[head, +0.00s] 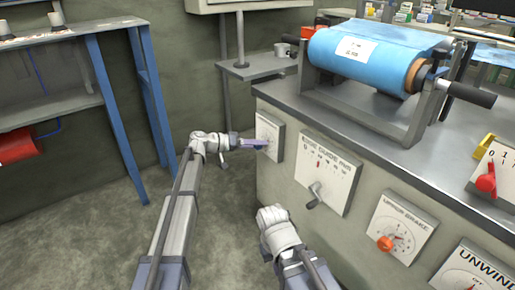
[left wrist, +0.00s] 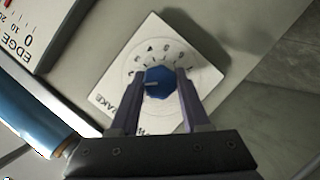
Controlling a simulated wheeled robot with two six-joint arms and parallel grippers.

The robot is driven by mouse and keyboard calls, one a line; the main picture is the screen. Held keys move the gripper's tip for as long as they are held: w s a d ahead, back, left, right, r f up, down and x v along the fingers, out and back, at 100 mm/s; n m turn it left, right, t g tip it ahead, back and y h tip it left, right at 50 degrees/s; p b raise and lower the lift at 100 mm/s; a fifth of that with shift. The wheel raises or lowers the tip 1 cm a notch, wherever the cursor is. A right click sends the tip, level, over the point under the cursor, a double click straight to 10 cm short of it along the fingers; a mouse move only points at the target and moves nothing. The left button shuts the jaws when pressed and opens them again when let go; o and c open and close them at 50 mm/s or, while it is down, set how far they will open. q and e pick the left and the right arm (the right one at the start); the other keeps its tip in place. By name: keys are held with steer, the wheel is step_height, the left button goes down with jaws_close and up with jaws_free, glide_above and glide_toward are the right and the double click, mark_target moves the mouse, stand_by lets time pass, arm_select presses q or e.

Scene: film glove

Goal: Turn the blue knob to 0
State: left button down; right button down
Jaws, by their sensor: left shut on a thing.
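In the left wrist view the blue knob (left wrist: 158,84) sits on a white, tilted dial plate (left wrist: 118,79) with a ring of marks around it. A pale pointer line on the knob points to the left in that picture. My left gripper (left wrist: 160,73) has one finger on each side of the knob and is shut on it. In the head view my left gripper (head: 259,144) reaches the dial plate (head: 271,127) on the bench's left end; the knob is hidden there. My right gripper is not visible; only part of that arm shows.
An edge guide panel (head: 327,167) with a grey lever is right of the dial. A blue film roll (head: 365,58) lies on the bench. Floor left is clear.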

arm_select(q)
steer(key=n+h+b, duration=0.1)
steer(key=n, duration=0.1)
steer(key=n+g+h+b, duration=0.1)
steer(key=n+b, duration=0.1)
steer(key=shift+a+f, duration=0.1)
steer(key=shift+f, duration=0.25)
steer(key=shift+r+n+h+b, duration=0.1)
steer(key=shift+n+h+b, duration=0.5)
steer(key=shift+n+b, duration=0.8)
steer(key=shift+n, duration=0.3)
steer(key=shift+c, duration=1.9)
jaws_free()
steer(key=shift+r, duration=0.1)
steer(key=v, duration=0.7)
steer(key=shift+a, duration=0.4)
